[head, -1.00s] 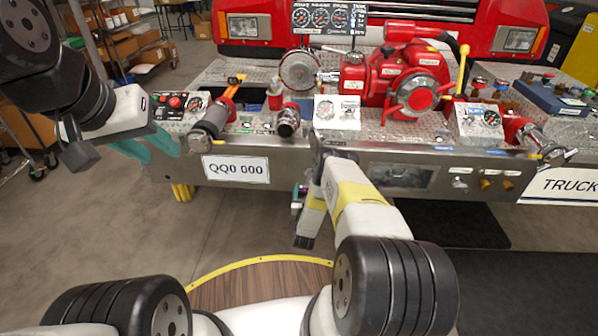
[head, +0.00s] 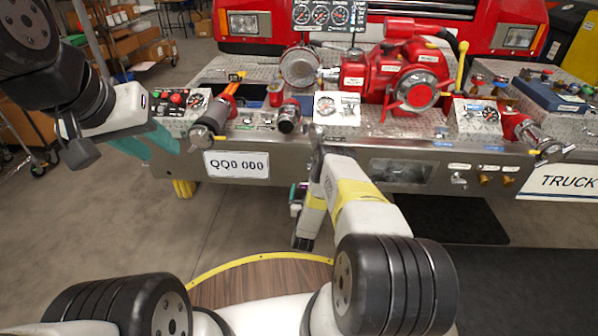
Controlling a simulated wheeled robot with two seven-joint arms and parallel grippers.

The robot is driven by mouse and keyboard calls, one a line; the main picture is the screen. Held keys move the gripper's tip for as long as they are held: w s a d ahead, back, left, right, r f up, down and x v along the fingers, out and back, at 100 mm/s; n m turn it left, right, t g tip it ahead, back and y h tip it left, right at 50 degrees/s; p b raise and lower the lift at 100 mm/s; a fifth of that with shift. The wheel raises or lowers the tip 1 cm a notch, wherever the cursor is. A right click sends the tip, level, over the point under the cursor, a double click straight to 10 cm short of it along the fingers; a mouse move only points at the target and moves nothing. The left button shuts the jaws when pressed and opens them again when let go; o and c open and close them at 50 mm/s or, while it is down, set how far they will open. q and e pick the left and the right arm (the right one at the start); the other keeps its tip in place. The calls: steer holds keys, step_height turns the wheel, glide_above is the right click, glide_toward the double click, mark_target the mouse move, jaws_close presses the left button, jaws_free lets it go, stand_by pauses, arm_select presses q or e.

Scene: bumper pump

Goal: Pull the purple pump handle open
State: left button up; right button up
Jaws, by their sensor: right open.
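The pump (head: 400,75) is a red unit with hoses and gauges on the metal bumper deck (head: 215,75) of a red truck. I cannot make out a clearly purple handle. Small silver and brass knobs (head: 484,180) sit on the bumper's front face at the right. My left gripper (head: 150,145) has teal fingers close to the bumper's left end; its finger gap is unclear. My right gripper (head: 303,242) hangs low in front of the bumper, fingers down, open, with nothing seen in it. My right forearm covers part of the bumper's middle.
A yellow lever (head: 462,60) stands up right of the pump. A silver-ended hose fitting (head: 210,122) and another fitting (head: 540,145) project at the bumper's left and right. Shelves with boxes (head: 125,45) are at the far left.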

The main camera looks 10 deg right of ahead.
steer(key=v, duration=0.6)
steer(key=shift+s, duration=0.15)
steer(key=shift+s, duration=0.1)
